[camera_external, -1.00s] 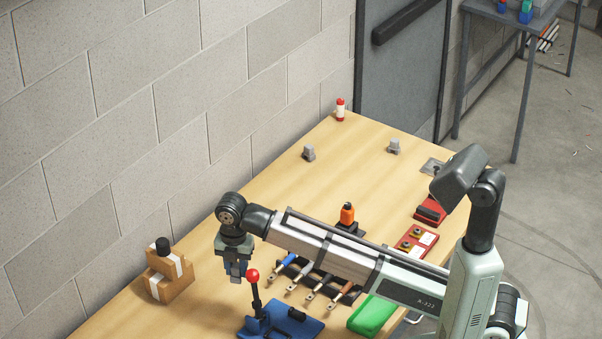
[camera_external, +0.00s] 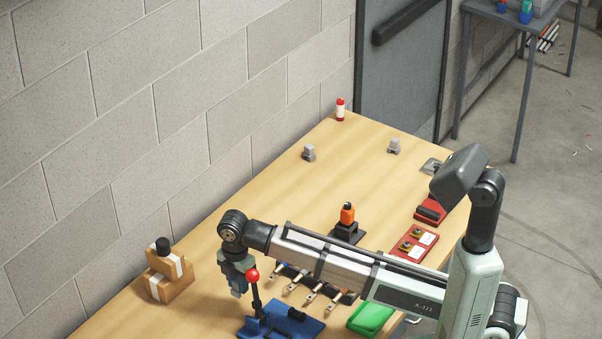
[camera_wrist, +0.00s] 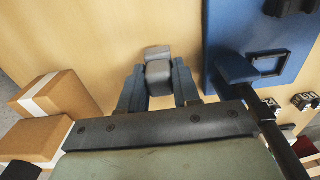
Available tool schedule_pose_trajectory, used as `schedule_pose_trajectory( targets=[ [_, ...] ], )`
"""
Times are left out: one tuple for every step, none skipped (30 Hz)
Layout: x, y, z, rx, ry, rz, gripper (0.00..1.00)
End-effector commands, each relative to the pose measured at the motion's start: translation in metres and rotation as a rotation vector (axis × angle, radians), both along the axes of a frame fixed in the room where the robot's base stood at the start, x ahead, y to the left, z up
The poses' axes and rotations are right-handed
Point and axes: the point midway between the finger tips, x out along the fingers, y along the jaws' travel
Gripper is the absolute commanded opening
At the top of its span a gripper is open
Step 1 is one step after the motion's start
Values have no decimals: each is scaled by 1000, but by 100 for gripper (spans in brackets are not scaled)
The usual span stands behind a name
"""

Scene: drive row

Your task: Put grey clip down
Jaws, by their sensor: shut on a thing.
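My gripper (camera_external: 240,285) is low over the table at the front left, pointing down. It is shut on a grey clip (camera_wrist: 158,72), which shows between the two blue-grey fingers in the wrist view. In the external view I cannot make the clip out clearly from the fingers. I cannot tell whether the clip touches the wooden table (camera_external: 200,275). Two similar grey pieces, one left (camera_external: 309,152) and one right (camera_external: 394,146), stand at the far end of the table.
A blue fixture (camera_external: 295,325) with a red-knobbed lever (camera_external: 252,275) stands close to the right of my gripper. Cardboard boxes (camera_external: 165,283) are to the left. A tool rack, a green object (camera_external: 370,318) and an orange-topped item (camera_external: 347,214) lie further right. Bare table lies behind.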

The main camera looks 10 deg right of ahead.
Motion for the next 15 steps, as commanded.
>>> schedule_pose_trajectory(
  targets=[
    [0,0,-4,-1,1,0,1],
    [0,0,-6,-1,1,0,1],
    [0,0,-8,0,0,1,1],
    [0,0,-9,0,0,1,1],
    [0,0,-11,0,0,1,1],
    [0,0,-15,0,0,1,1],
    [0,0,-18,0,0,1,1],
    [0,0,-22,-1,1,1,1],
    [0,0,-27,-1,1,1,1],
    [0,-1,-30,-1,1,1,1],
    [0,0,-34,-1,1,1,1],
    [0,0,-38,-1,1,1,1],
    [0,0,-41,0,0,1,1],
    [0,0,-43,0,0,1,1],
    [0,0,-44,0,0,1,1]
  ],
)
